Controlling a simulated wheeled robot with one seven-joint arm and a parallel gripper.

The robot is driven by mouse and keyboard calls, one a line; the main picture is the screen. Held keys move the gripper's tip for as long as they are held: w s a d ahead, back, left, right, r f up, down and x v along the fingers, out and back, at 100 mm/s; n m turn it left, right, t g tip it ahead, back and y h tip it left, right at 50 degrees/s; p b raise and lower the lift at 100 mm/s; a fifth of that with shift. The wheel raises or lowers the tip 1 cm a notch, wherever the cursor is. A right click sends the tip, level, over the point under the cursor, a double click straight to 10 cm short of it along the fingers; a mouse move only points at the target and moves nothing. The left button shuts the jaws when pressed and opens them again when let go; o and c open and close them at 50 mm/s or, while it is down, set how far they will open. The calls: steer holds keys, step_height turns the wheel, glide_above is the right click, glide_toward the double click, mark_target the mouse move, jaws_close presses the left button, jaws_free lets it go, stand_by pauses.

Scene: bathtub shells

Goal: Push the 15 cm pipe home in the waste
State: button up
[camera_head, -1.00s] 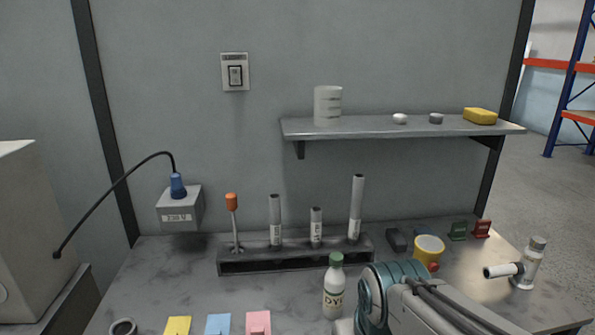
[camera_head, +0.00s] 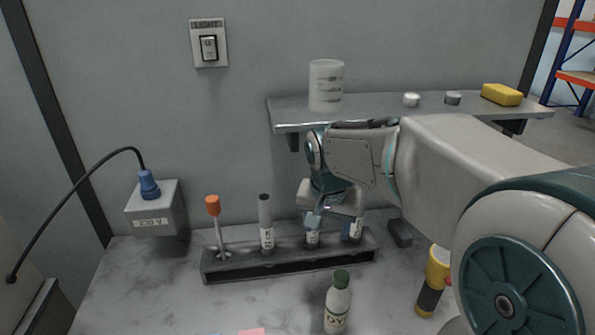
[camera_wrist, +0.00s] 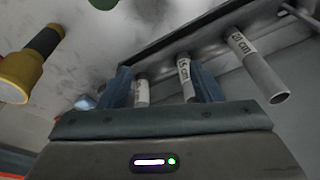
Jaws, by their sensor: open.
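The 15 cm pipe (camera_head: 313,239) stands in the dark rack, with its upper part hidden by my gripper (camera_head: 332,221). In the wrist view its label reads 15 cm (camera_wrist: 184,70), close by the right finger. My gripper, in the wrist view (camera_wrist: 163,90), is open with two blue fingers, low over the rack's right half. I cannot tell whether a finger touches a pipe. A taller pipe (camera_head: 355,229) to the right is mostly hidden; it shows near the left finger in the wrist view (camera_wrist: 142,92). I cannot make out the waste in the current views.
The rack (camera_head: 235,265) also holds a 20 cm pipe (camera_head: 265,225) and an orange-handled tool (camera_head: 213,207). A green-capped bottle (camera_head: 338,303) stands in front. A yellow-and-black torch-like object (camera_head: 433,281) is at right. The shelf (camera_head: 375,109) overhangs behind. My arm covers the right side.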

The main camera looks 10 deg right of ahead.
steer(key=w+a+r+m+h+p, duration=0.2)
steer(key=w+m, duration=0.2)
steer(key=w, duration=0.7)
steer(key=b+x, duration=0.5)
steer(key=x, duration=0.3)
steer(key=shift+a+f, duration=0.1)
steer(key=shift+f, duration=0.05)
stand_by(0.5)
steer(key=c, duration=1.2)
steer(key=shift+o, duration=0.2)
steer(key=shift+s+r+p, duration=0.1)
steer(key=shift+r+p, duration=2.9)
steer(key=shift+r, duration=1.7)
